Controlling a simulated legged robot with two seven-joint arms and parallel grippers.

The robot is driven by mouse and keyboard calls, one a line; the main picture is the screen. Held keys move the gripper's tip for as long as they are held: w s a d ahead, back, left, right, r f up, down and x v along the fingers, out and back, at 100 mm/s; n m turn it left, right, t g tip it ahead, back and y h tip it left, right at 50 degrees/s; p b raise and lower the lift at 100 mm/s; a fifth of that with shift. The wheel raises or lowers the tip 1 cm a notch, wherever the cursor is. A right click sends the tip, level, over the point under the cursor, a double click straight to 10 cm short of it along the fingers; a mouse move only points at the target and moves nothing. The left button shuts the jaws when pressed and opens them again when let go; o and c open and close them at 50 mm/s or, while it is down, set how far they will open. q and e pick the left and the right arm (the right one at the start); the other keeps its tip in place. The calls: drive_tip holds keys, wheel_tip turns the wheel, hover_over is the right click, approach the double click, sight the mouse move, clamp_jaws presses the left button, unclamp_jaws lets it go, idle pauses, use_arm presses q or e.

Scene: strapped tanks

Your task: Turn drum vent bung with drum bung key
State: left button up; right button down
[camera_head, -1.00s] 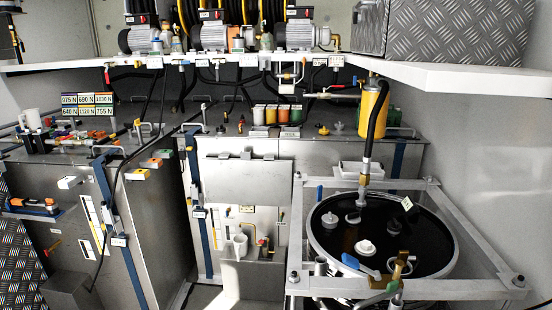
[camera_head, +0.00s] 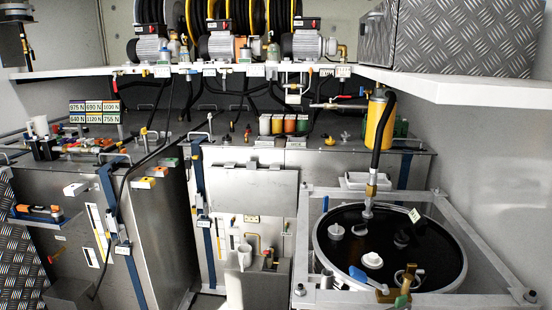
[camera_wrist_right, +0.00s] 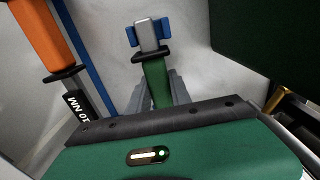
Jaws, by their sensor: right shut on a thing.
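The drum (camera_head: 435,262) has a black top inside a pale frame at the lower right of the head view. Two white bungs, a larger one (camera_head: 372,260) and a smaller one (camera_head: 336,230), sit on this top; I cannot tell which is the vent bung. In the right wrist view, my right gripper (camera_wrist_right: 157,82) is shut on a green-handled tool (camera_wrist_right: 156,80) with a black collar and grey end. It may be the bung key; its working shape is not clear. My right gripper does not show in the head view. My left gripper is in neither view.
A yellow cylinder (camera_head: 379,122) with a hose stands above the drum top. An orange-handled tool (camera_wrist_right: 38,35) is beside the green one. A white shelf (camera_head: 460,88) overhangs the back right.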

drive_tip(key=shift+r, duration=0.1)
idle(0.4)
drive_tip(key=shift+r+p, duration=3.7)
drive_tip(key=shift+r, duration=0.25)
